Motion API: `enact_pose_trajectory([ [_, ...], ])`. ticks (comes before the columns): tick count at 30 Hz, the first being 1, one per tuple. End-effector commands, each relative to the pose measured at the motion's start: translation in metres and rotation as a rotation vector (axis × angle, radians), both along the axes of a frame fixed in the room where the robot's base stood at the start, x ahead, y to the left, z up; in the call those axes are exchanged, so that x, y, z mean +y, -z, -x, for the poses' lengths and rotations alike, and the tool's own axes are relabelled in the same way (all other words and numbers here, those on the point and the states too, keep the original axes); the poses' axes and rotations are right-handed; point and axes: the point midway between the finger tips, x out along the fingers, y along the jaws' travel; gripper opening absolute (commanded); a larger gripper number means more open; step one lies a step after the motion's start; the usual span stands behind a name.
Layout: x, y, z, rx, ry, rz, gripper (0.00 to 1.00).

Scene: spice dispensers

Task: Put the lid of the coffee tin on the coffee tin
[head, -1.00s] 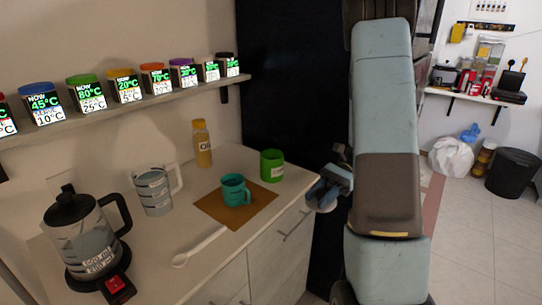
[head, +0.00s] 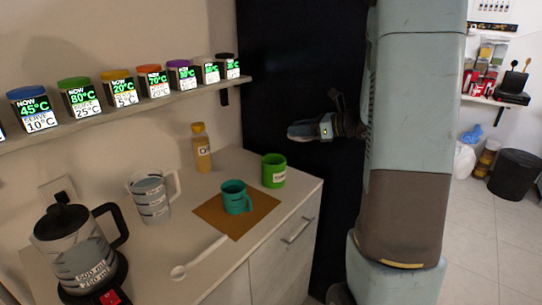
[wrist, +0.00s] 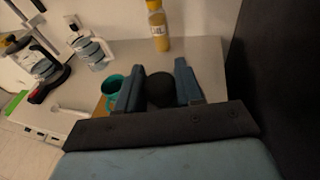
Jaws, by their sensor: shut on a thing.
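The green tin (head: 273,172) with a pale label stands upright near the right end of the counter; I take it for the coffee tin, though its label is too small to read. My gripper (head: 308,130) is raised above and to the right of it in the head view. In the wrist view, a dark round piece, seemingly the lid (wrist: 161,90), sits between the two blue fingers of my gripper (wrist: 160,82). The gripper is shut on it, apart from the tin. The tin cannot be made out in the wrist view.
A teal mug (head: 236,197) stands on a brown mat (head: 262,210) left of the tin. An oil bottle (head: 202,150), measuring jug (head: 152,197), kettle (head: 78,250) and white spoon (head: 200,258) share the counter. A shelf (head: 120,106) of spice jars runs above.

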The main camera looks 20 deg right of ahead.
Motion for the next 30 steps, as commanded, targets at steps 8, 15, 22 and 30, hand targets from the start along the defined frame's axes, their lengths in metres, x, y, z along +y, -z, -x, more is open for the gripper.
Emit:
enact_pose_trajectory([
  [8,0.034,0.026,-0.044,0.002,-0.001,0.000,0.07],
  [15,0.053,0.062,-0.070,0.004,0.001,0.000,0.07],
  [22,0.062,0.080,-0.083,0.000,0.002,0.000,0.07],
  [30,0.066,0.098,-0.089,0.002,0.002,0.001,0.07],
])
